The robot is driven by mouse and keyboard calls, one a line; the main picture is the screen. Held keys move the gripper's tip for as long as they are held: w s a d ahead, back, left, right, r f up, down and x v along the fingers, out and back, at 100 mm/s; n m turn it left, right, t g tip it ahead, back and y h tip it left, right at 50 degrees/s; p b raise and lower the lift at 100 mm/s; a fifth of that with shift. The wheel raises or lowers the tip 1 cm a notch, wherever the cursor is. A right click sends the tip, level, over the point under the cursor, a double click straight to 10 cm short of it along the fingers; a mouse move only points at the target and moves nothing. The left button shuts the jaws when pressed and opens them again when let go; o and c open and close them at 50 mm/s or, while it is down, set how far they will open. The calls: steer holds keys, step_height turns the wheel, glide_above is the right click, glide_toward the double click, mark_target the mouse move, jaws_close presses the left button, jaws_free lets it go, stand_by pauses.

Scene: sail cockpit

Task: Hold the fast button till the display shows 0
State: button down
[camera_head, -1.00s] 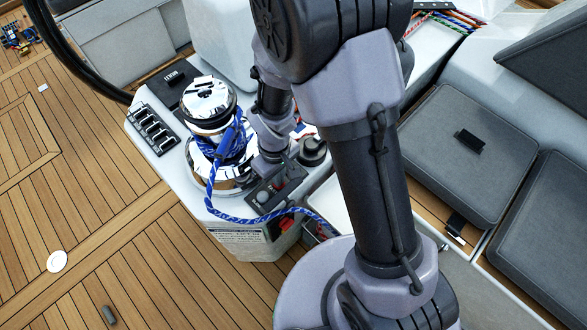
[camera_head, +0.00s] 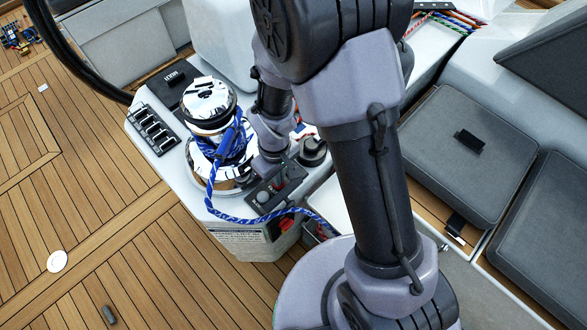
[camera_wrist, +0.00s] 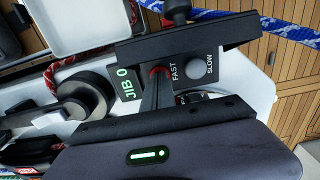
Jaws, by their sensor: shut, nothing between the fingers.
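The button panel (camera_wrist: 228,45) is dark, with buttons labelled FAST and SLOW. The fast button (camera_wrist: 160,71) shows a red rim and is mostly covered by my shut, empty gripper (camera_wrist: 156,80), whose tips appear to touch it. How far it is pressed cannot be seen. The slow button (camera_wrist: 195,71) is grey and uncovered beside it. The display (camera_wrist: 127,85) at the panel's end reads JIB 0 in green. In the head view the panel (camera_head: 266,199) is partly hidden by my arm, with my gripper at it.
A chrome winch (camera_head: 208,100) wrapped in blue rope (camera_head: 232,142) stands left of the panel, its rope passing close to the panel's front. A row of black switches (camera_head: 152,130) lies further left. Grey cushions (camera_head: 470,150) are at right. The teak deck (camera_head: 120,215) is largely open.

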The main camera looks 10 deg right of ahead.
step_height(320, 180, up, 9)
steer(key=p, duration=0.6)
steer(key=shift+p, duration=0.3)
steer(key=s+d+r+m+t+y, duration=0.1)
steer(key=d+r+m+t, duration=0.15)
steer(key=r, duration=0.65)
steer(key=s+d+r+m+t, duration=0.15)
steer(key=r+m, duration=0.25)
steer(key=r, duration=0.5)
steer(key=s+d+r+m+t+y, duration=0.1)
steer(key=s+r+m, duration=0.3)
steer(key=s+r, duration=0.4)
steer(key=shift+s+d+r+m+t, duration=0.35)
steer(key=shift+s+d+r+t, duration=0.05)
steer(key=shift+d+r, duration=0.4)
